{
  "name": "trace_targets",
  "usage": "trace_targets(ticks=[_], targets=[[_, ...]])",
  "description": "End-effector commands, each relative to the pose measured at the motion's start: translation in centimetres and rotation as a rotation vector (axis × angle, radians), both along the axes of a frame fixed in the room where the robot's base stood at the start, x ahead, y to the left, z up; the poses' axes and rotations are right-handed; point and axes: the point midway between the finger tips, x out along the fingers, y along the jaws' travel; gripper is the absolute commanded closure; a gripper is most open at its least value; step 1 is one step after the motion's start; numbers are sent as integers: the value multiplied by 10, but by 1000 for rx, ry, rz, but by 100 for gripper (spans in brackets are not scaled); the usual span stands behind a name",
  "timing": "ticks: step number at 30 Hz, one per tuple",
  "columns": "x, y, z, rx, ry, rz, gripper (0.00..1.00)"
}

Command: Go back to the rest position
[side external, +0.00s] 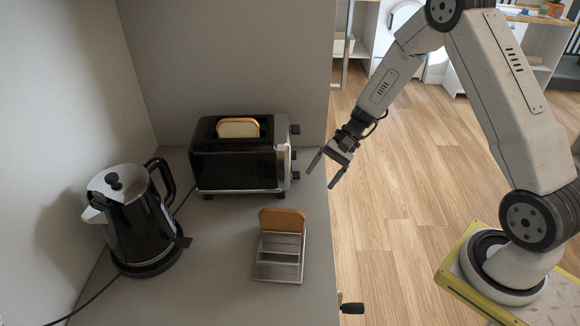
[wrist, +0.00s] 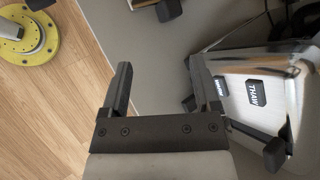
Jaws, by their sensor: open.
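My gripper (side external: 325,170) hangs at the right edge of the counter, just right of the toaster. Its two fingers are apart with nothing between them. The wrist view also shows the open gripper (wrist: 162,88), with the grey counter beyond the fingers. The black and silver toaster (side external: 235,165) stands at the back of the counter with a slice of bread (side external: 239,128) in its top slot. In the wrist view, the toaster's silver end face (wrist: 255,95) with "THAW" buttons and a dark lever is close on the right.
A metal rack (side external: 278,256) holding a toast slice (side external: 282,220) stands on the counter (side external: 215,260) in front of the toaster. A black kettle (side external: 138,222) stands at the left. A dark crank handle (side external: 351,308) sticks out at the counter's right edge. Open floor lies to the right.

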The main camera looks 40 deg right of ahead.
Motion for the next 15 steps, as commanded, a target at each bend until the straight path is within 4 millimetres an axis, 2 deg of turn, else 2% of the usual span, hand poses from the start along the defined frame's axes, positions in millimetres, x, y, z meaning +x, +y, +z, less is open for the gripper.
trace_targets(ticks=[6,15], targets=[[-36,13,20,-224,-33,186,20],[-79,17,45,-511,-154,428,20]])
